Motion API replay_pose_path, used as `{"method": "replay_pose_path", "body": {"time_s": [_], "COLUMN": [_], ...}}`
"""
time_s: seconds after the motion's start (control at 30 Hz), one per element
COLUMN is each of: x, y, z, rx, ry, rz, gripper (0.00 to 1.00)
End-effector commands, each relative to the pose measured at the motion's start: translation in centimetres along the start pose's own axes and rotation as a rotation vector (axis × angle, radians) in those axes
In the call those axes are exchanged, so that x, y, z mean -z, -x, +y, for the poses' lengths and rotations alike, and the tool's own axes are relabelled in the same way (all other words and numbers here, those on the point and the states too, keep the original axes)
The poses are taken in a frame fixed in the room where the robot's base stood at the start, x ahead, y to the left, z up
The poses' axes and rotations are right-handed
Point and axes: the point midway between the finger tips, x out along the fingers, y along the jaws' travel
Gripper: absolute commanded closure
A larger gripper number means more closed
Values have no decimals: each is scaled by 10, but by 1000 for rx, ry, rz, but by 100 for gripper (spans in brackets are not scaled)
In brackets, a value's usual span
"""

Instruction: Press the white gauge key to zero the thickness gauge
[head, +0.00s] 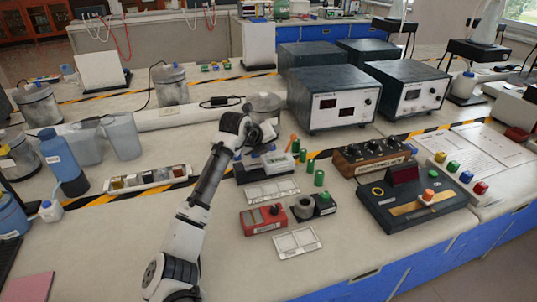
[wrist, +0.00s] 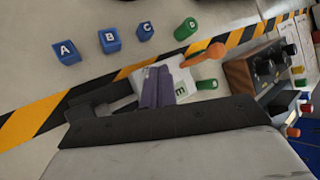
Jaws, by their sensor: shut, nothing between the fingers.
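A small instrument with a white top (head: 280,161) and a dark base stands on the bench below the end of my arm in the head view; it appears to be the thickness gauge. In the wrist view its pale face (wrist: 182,80) shows partly behind my fingers. My gripper (wrist: 160,72) is shut and empty, with its fingertips over this pale face. In the head view my gripper (head: 264,148) is right over or beside the instrument. I cannot tell whether it touches. The white key cannot be made out; my fingers may hide it.
Blue lettered cubes (wrist: 111,40) and green cylinders (head: 319,178) stand close to the instrument. An orange-handled object (wrist: 203,55) is beside it. A red box (head: 257,222) is nearer, and a dark control box (head: 385,212) is to the right.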

Motion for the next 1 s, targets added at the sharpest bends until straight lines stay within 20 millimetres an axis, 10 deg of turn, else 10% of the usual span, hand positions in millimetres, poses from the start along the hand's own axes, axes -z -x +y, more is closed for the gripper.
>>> {"method": "replay_pose_path", "body": {"time_s": [1.0], "x": [4], "y": [-6], "z": [4], "rx": [1], "ry": [0], "rz": [0], "gripper": [100]}}
